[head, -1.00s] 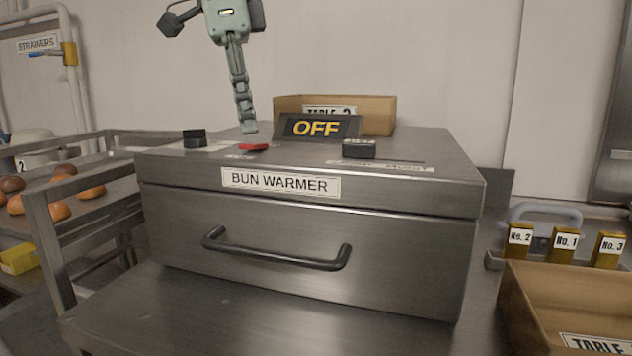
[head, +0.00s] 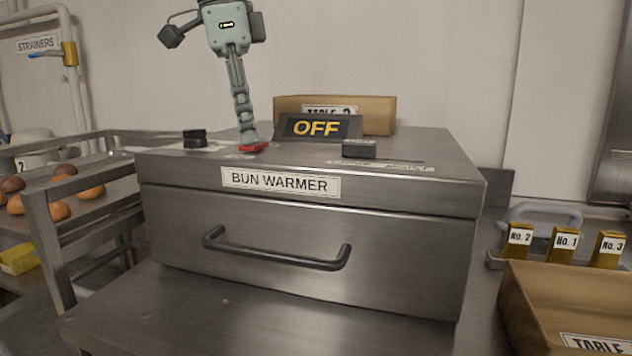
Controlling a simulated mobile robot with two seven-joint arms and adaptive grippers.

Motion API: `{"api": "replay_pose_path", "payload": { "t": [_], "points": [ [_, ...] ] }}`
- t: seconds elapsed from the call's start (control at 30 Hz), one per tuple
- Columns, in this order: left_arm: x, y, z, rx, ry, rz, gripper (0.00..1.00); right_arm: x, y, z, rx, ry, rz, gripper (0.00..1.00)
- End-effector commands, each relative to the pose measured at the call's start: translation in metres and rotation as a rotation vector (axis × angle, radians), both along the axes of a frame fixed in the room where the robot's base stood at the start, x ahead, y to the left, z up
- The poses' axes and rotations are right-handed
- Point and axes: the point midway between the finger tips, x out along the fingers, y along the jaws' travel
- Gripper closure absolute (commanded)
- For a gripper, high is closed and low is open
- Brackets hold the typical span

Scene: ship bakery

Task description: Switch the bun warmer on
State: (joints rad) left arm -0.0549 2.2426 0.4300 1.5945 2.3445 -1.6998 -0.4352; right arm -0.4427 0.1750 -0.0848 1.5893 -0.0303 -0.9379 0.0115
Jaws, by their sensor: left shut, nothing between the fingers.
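The bun warmer (head: 310,237) is a steel box with a drawer handle and a name label, in the middle of the head view. A sign on its top (head: 317,127) reads OFF. A red switch (head: 254,148) lies on the top towards the left. My left gripper (head: 250,141) points down with its fingers shut and empty. Its tips are at the red switch and appear to touch it; they hide part of it. A black knob (head: 194,139) is left of the switch and a black slider block (head: 358,149) is to the right. My right gripper is not in view.
A cardboard box labelled TABLE (head: 385,113) stands behind the sign. Another box (head: 530,300) is at the lower right, near numbered yellow blocks (head: 564,243). A rack with buns (head: 92,192) stands at the left. The air above the warmer's right side is clear.

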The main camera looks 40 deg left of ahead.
Motion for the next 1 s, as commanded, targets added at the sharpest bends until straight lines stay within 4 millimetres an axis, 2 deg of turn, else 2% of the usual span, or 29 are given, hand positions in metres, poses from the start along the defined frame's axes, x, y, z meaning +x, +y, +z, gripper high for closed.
{"api": "replay_pose_path", "payload": {
  "t": [0.27, 1.0],
  "points": [
    [0.0, 0.0, 0.003, 0.0, -0.001, 0.0, 1.0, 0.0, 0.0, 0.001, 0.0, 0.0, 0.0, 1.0],
    [0.001, 0.0, 0.061, 0.001, -0.001, 0.001, 1.0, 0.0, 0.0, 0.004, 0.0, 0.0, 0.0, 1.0]
  ]
}}
